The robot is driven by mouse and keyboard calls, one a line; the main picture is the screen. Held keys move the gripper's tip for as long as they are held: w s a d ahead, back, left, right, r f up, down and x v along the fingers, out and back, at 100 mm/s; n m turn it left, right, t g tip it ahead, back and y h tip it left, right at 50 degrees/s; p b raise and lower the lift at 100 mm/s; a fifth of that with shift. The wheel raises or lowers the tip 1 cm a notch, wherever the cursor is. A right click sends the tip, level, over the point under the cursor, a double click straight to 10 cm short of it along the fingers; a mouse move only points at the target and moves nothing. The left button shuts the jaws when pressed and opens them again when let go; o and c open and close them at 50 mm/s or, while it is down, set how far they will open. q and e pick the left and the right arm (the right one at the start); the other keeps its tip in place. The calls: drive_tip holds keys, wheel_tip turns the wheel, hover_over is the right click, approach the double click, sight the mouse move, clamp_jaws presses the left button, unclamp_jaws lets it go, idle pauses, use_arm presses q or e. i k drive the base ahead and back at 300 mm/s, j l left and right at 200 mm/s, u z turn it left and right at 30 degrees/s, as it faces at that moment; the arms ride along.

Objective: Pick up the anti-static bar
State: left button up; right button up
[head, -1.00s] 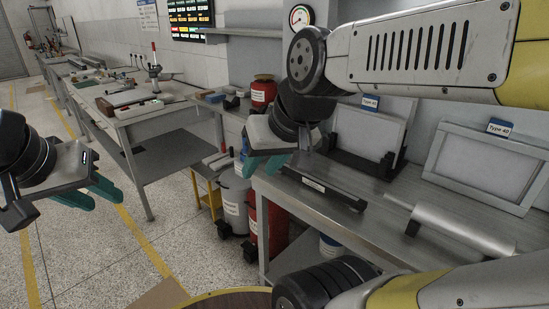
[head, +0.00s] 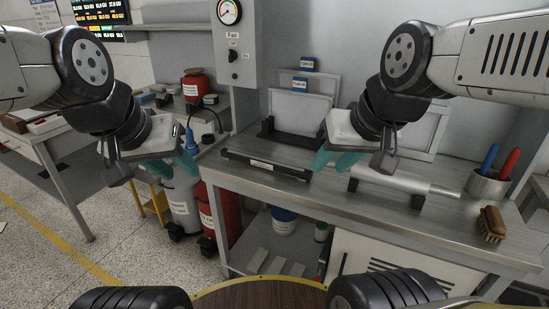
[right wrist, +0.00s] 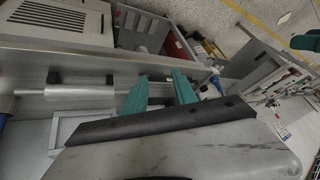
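The anti-static bar appears to be the long dark bar with a small white label (head: 268,164). It lies along the front left edge of the metal bench (head: 300,190). My left gripper (head: 178,166) is open and empty, left of the bar and apart from it. My right gripper (head: 333,160) hangs over the bench just right of the bar's right end, with no contact clear.
A brush (head: 491,224) and a pen cup (head: 488,184) stand at the right. Framed panels (head: 300,112) lean at the back.

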sight(303, 175)
drive_tip(key=i+l+u, duration=0.6)
drive_tip(key=u, duration=0.15)
